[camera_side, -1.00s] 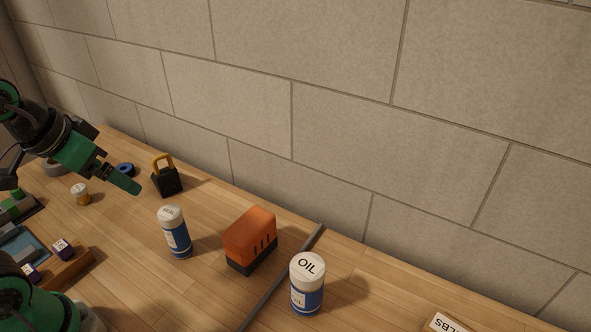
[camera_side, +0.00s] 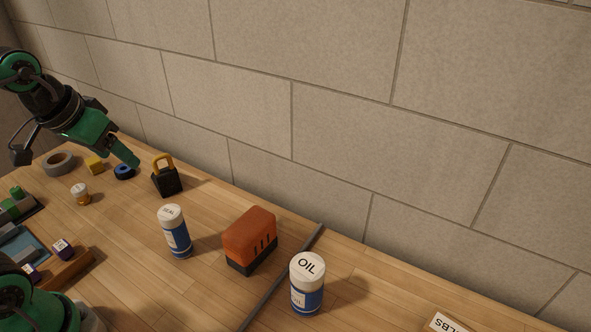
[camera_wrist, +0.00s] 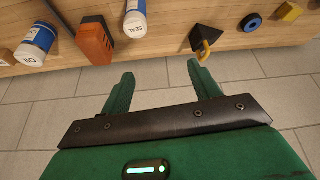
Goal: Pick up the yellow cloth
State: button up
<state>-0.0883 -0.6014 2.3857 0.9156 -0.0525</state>
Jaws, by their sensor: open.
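A small yellow block-shaped thing (camera_side: 94,165) lies at the far left of the bench, between a grey roll and a blue ring. It also shows at the top right of the wrist view (camera_wrist: 289,12). I cannot tell whether it is a folded cloth; no other cloth is clear. My gripper (camera_side: 132,162) is above the bench's back left, to the right of the yellow thing in the side view. In the wrist view, my gripper (camera_wrist: 162,76) has its two green fingers wide apart with nothing between them.
The blue ring (camera_side: 124,172) and black padlock (camera_side: 165,179) are near my fingers. The grey roll (camera_side: 60,162), a small jar (camera_side: 81,194), a blue bottle (camera_side: 175,232), an orange box (camera_side: 250,240) and an oil bottle (camera_side: 307,285) stand around. A wall (camera_side: 340,110) borders the bench.

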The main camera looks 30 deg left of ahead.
jog(key=w+a+n+g, duration=0.2)
jog(key=w+a+n, duration=0.2)
jog(key=w+a, duration=0.45)
jog(key=n+g, duration=0.3)
jog(key=n, duration=0.7)
send_over(95, 162)
notch_tip(95, 162, down, 18)
jog(key=shift+d+r, duration=0.1)
jog(key=shift+r, duration=0.15)
jog(key=shift+s+a+f, duration=0.1)
jog(key=shift+a+f, duration=0.1)
jog(key=shift+d+f, duration=0.15)
jog(key=shift+f, duration=3.75)
jog(key=c, duration=1.1)
jog(key=shift+o, duration=0.2)
